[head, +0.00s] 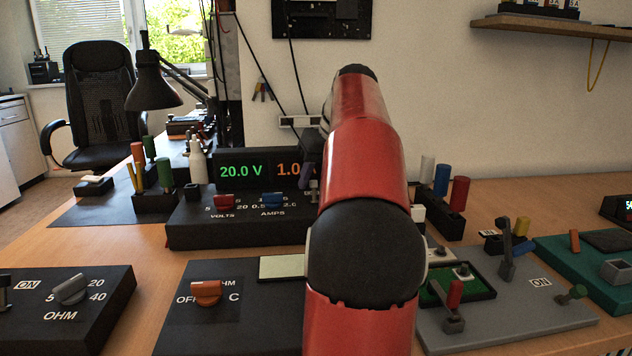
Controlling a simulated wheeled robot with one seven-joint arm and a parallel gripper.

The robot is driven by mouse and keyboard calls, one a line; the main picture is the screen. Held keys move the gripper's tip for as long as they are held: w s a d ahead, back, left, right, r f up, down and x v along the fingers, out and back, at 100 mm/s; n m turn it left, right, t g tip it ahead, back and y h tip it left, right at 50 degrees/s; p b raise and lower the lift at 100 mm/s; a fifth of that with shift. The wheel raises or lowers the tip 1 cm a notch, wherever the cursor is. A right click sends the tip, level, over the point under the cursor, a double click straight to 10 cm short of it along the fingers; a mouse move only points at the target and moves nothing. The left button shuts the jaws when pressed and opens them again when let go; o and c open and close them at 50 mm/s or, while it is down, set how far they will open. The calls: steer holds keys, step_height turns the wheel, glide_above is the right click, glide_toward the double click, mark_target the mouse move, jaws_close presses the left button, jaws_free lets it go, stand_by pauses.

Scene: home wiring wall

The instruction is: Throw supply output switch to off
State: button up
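The power supply (190,232) is a black box on the bench with a display (240,171) reading 20.0 V in green and an orange figure starting 1.0. A red VOLTS knob (224,203) and a blue AMPS knob (271,201) are on its front. My red and black arm covers the right part of the supply, and I cannot make out its output switch. A dark part that may be my gripper (313,152) shows at the arm's left edge, by a small purple piece (305,178). Its fingers are not clear.
In front are a black OHM box (100,318) with a grey knob and another black panel (215,335) with an orange knob. A grey panel with levers (540,318) and a teal unit (560,258) stand right.

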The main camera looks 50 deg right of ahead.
jaws_close()
